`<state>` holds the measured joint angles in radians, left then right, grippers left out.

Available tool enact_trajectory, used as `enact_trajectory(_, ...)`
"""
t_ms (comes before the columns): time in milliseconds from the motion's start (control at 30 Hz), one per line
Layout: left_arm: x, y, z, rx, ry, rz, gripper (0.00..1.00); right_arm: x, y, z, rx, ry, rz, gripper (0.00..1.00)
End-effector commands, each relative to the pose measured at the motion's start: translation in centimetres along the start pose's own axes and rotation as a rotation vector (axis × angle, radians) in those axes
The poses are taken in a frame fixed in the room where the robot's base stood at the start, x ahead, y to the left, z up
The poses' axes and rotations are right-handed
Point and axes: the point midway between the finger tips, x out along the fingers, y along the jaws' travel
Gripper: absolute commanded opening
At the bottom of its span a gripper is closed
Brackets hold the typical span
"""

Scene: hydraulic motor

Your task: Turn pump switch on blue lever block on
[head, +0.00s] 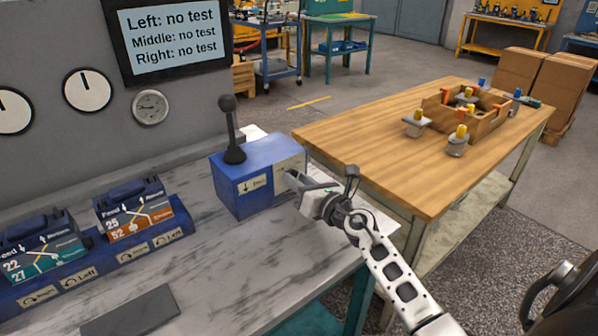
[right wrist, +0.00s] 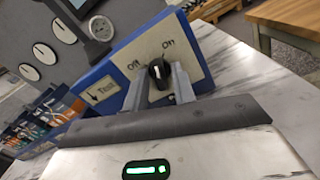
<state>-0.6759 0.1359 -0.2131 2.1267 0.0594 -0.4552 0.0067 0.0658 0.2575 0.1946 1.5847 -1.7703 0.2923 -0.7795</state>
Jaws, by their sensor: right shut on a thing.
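The blue lever block (head: 240,195) stands on the grey marbled bench (head: 190,262), with an upright black lever (head: 230,130) on top. In the right wrist view its pale panel (right wrist: 190,58) carries the words "Off" and "On" around a small black pump switch knob (right wrist: 159,70). My right gripper (head: 295,182) is at the block's right side, and in the right wrist view its two fingers (right wrist: 158,80) are closed on either side of the knob. The knob's exact pointing direction is hard to tell. My left gripper is not in view.
Blue blocks with numbered labels (head: 135,215) stand on the bench to the left. A dark flat plate (head: 130,312) lies at the front. A screen (head: 170,38) reading "no test" and gauges (head: 87,90) are on the wall. A wooden table (head: 370,130) with parts stands at right.

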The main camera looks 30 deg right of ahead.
Motion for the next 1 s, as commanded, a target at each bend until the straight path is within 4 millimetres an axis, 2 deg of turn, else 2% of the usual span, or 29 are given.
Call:
enact_trajectory(200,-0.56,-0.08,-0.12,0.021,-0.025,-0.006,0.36,-0.05,0.02,0.08,0.189,0.004,-0.002,0.03)
enact_trajectory(500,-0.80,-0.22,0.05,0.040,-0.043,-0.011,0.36,-0.05,-0.04,-0.01,0.376,0.003,-0.003,0.03)
enact_trajectory(1000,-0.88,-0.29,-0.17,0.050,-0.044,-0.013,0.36,-0.04,-0.02,-0.12,0.469,0.002,-0.001,0.03)
